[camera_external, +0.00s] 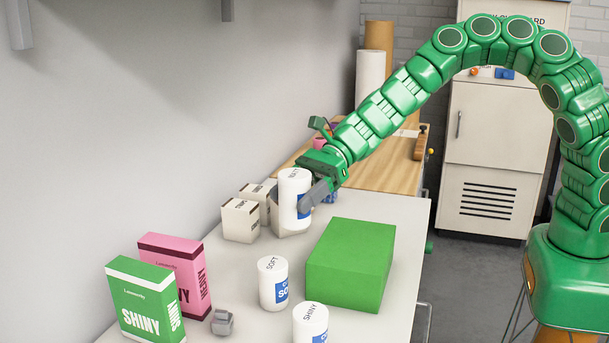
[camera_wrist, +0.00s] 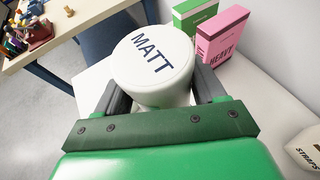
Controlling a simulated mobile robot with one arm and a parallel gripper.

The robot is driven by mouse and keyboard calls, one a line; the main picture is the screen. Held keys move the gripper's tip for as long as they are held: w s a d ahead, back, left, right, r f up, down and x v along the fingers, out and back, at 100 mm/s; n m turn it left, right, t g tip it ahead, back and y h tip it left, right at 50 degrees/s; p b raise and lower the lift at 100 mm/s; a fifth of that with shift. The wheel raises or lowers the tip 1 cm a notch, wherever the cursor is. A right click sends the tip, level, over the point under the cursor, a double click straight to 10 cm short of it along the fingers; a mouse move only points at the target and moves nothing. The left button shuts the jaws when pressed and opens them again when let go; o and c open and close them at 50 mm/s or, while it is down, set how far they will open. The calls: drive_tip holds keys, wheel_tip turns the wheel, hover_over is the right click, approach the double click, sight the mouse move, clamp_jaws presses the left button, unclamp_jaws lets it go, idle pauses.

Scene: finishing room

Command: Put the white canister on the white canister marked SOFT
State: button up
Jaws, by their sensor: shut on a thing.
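My gripper (camera_external: 312,195) is shut on a white canister (camera_external: 293,205) with a blue label. In the wrist view, the held canister (camera_wrist: 160,55) reads MATT on its lid and sits between the two grey fingers (camera_wrist: 162,90). It looks upright near the cartons at the back of the white table; I cannot tell how far its base is above the tabletop. The white canister marked SOFT (camera_external: 270,283) stands upright on the table, nearer the external camera and apart from my gripper. Its lid appears clear. I cannot make it out in the wrist view.
A large green box (camera_external: 350,265) stands right of the SOFT canister. A canister marked SHINY (camera_external: 311,322) is in front. Green (camera_external: 145,300) and pink (camera_external: 185,270) boxes and a small grey object (camera_external: 222,323) are at left. Small cartons (camera_external: 240,220) stand behind.

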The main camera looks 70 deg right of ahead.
drive_tip(key=shift+w+a+f, duration=0.35)
drive_tip(key=shift+w+f, duration=0.35)
drive_tip(key=shift+f, duration=0.25)
drive_tip(key=shift+w+a+f, duration=0.3)
drive_tip(key=shift+w+f, duration=0.45)
drive_tip(key=shift+f, duration=0.25)
drive_tip(key=shift+w+a+f, duration=0.35)
drive_tip(key=shift+w+f, duration=0.35)
drive_tip(key=shift+f, duration=1.75)
drive_tip(key=o, duration=1.3)
drive_tip(key=shift+f, duration=0.15)
drive_tip(key=shift+d+r, duration=0.15)
drive_tip(key=shift+r, duration=0.05)
drive_tip(key=shift+v, duration=5.85)
drive_tip(key=shift+s, duration=0.1)
